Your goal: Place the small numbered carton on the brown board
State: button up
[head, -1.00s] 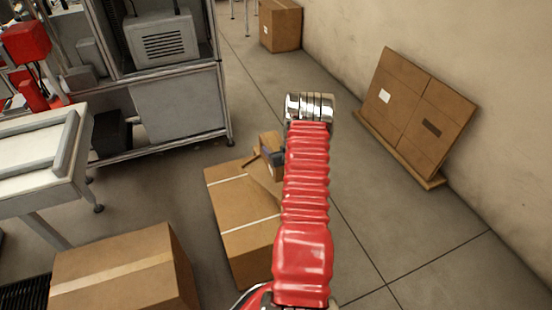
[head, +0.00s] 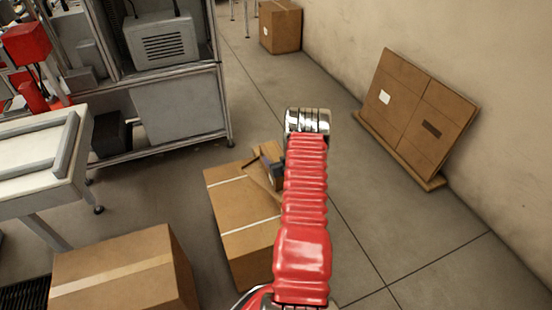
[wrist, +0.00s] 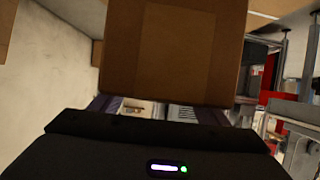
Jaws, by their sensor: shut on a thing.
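The small carton (wrist: 175,50) fills the upper middle of the wrist view as a plain brown face between my fingers; no number can be read on it. My gripper (head: 276,172) is shut on it. In the head view a sliver of the small carton (head: 270,151) shows left of my red arm, above the far end of a large taped carton. A flat brown piece, perhaps the brown board (head: 259,174), shows there too, mostly hidden by my arm and gripper. I cannot tell whether the small carton touches it.
The large taped carton (head: 235,207) stands under my gripper, and another carton (head: 120,270) is at the lower left. A metal machine frame (head: 180,108) and a white-topped conveyor (head: 40,150) stand left. Flattened cartons (head: 420,110) lean on the right wall. The floor between is clear.

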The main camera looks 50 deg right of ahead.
dwell(0.3)
jog(key=o, duration=1.9)
jog(key=shift+o, duration=0.2)
jog(key=shift+s+a+r, duration=0.15)
jog(key=shift+s+r, duration=0.1)
jog(key=shift+s, duration=0.1)
jog(key=v, duration=1.1)
